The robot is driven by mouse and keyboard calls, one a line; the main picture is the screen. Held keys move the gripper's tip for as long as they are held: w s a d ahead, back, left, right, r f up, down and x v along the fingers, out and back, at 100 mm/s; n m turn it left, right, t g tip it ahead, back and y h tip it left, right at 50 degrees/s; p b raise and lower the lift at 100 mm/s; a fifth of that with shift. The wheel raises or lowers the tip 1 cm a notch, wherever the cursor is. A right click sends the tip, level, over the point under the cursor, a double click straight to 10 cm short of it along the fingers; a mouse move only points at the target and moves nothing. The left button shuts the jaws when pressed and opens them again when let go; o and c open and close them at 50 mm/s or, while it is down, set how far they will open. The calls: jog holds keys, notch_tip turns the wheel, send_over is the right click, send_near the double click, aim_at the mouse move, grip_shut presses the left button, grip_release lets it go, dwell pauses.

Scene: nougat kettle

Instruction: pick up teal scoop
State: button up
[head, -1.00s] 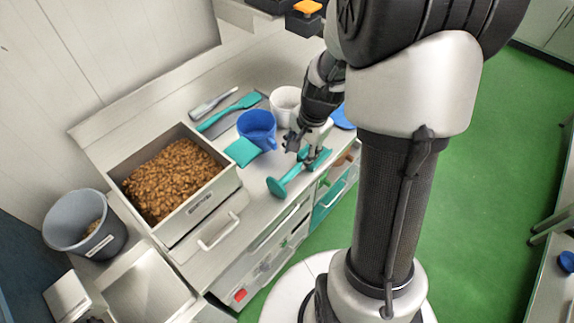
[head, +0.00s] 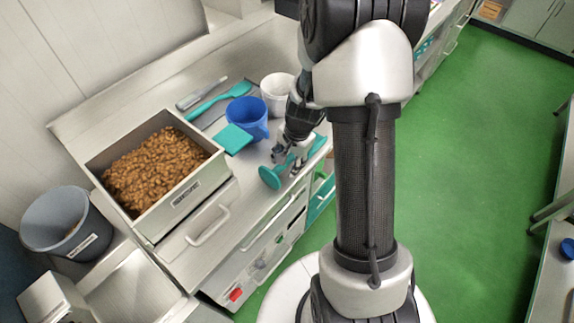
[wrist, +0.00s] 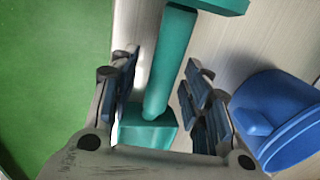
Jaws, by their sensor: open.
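In the wrist view a teal tool with a long handle (wrist: 172,62), which I take for the teal scoop, runs between my fingers and meets a boxy teal end (wrist: 147,133). In the head view a teal piece (head: 317,147) shows just right of my gripper (head: 285,156), partly hidden by it. In the wrist view my gripper (wrist: 160,78) is open, with one finger on each side of the handle and gaps visible.
A blue jug (head: 248,118) stands close to the gripper, with a white cup (head: 278,92) behind it. A teal flat-bladed tool (head: 233,139) and a teal long-handled utensil (head: 220,97) lie left. A bin of brown nuts (head: 190,190) stands farther left. The counter's front edge is close.

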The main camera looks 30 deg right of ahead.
jog(key=shift+c, duration=0.6)
grip_shut()
